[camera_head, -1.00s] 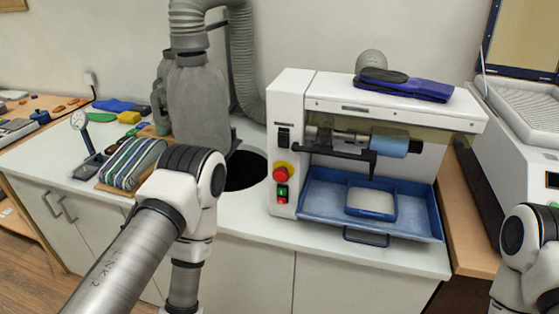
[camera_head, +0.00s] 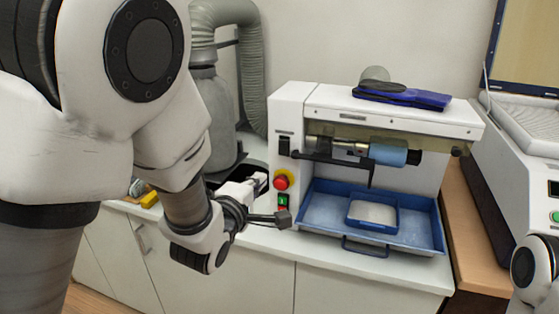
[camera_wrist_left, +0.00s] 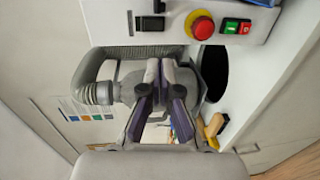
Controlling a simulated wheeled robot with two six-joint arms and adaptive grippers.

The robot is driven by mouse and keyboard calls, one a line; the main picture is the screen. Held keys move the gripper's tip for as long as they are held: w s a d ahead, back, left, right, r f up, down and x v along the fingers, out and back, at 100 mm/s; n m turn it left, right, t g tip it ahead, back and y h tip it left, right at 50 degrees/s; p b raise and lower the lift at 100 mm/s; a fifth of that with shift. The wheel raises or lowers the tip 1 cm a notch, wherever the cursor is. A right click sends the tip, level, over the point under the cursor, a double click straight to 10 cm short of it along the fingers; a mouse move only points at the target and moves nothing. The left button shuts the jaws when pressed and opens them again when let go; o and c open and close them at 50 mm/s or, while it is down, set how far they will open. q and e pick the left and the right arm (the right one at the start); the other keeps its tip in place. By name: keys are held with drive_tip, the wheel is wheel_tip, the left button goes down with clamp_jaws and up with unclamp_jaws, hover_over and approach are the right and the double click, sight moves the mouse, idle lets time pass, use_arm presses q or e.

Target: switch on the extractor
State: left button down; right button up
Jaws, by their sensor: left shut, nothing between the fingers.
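The grey extractor (camera_head: 215,100) with its ribbed hose (camera_head: 249,75) stands behind my left arm, partly hidden. To its right, the white machine (camera_head: 400,115) has a front panel with a black switch (camera_head: 284,146), a red knob on a yellow ring (camera_head: 282,181) and a green-and-red switch (camera_head: 283,200). My left gripper (camera_head: 284,219) is shut and empty, its tip in the picture just below the green-and-red switch; contact cannot be told. In the left wrist view the shut fingers (camera_wrist_left: 164,68) point towards the panel, below the black switch (camera_wrist_left: 150,23); the green-and-red switch (camera_wrist_left: 237,27) is up and right.
A blue tray (camera_head: 425,235) sticks out at the machine's front, with a handle below. Blue-black insoles (camera_head: 402,96) lie on its top. Another white machine (camera_head: 530,140) stands at the right. My right arm shows only at the lower right edge.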

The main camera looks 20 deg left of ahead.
use_arm(q)
drive_tip(key=p, duration=0.5)
approach(283, 155)
drive_tip(key=w, duration=0.6)
drive_tip(key=shift+w+d+f, duration=0.1)
drive_tip(key=shift+w+f, duration=0.3)
drive_tip(key=shift+w, duration=0.25)
